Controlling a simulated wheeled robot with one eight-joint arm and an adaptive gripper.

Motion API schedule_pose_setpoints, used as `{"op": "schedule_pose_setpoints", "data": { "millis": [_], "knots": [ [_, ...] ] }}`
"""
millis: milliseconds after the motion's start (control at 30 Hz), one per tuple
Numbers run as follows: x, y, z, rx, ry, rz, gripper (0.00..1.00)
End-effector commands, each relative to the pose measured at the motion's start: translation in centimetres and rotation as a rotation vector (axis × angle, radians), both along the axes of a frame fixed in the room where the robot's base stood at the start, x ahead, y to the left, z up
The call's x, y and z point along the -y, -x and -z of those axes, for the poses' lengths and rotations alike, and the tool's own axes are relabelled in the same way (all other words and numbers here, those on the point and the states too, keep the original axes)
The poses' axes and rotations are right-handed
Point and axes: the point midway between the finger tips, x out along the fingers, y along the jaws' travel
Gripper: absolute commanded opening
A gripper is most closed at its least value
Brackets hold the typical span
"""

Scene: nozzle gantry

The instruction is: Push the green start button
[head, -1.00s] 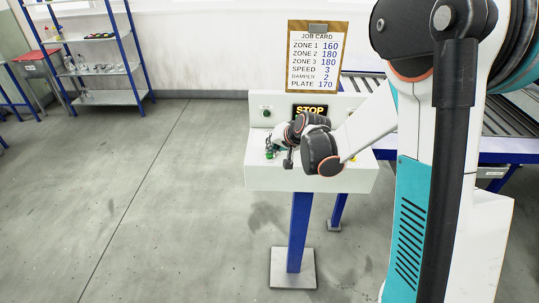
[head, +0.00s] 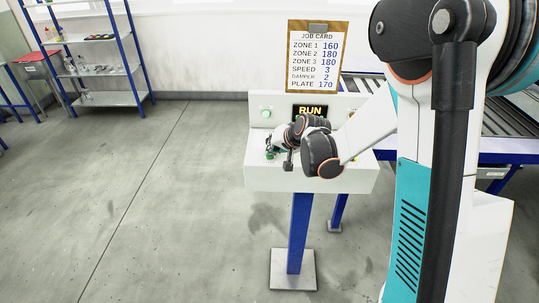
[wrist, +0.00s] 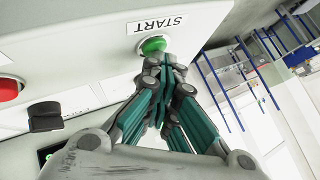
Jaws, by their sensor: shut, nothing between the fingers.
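The green start button (wrist: 152,46) shows in the wrist view beside a label reading START (wrist: 157,24). My shut gripper (wrist: 168,62) has its fingertips at the button's edge, seemingly touching it; the fingers hide part of it. In the head view my gripper (head: 271,151) is at the left of the white control panel (head: 330,180), and the button is mostly hidden by it. The display (head: 310,112) on the panel reads RUN. A green lamp (head: 265,113) on the panel's upright face looks lit.
A red button (wrist: 10,89) and a black knob (wrist: 45,116) sit on the panel near my gripper. A job card (head: 317,55) stands above the panel. A roller conveyor (head: 500,120) is behind on the right. The floor at left is clear.

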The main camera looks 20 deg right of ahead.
Motion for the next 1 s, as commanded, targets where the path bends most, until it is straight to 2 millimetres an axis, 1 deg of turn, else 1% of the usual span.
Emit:
{"op": "schedule_pose_setpoints", "data": {
  "millis": [400, 767, 867, 1000],
  "knots": [
    [0.0, 0.0, -1.7, 0.0, 0.0, 0.0, 0.0],
    [0.0, 0.0, -1.8, 0.0, 0.0, 0.0, 0.0],
    [0.0, 0.0, -2.3, 0.0, 0.0, 0.0, 0.0],
    [0.0, 0.0, -3.5, 0.0, 0.0, 0.0, 0.0]
  ]
}}
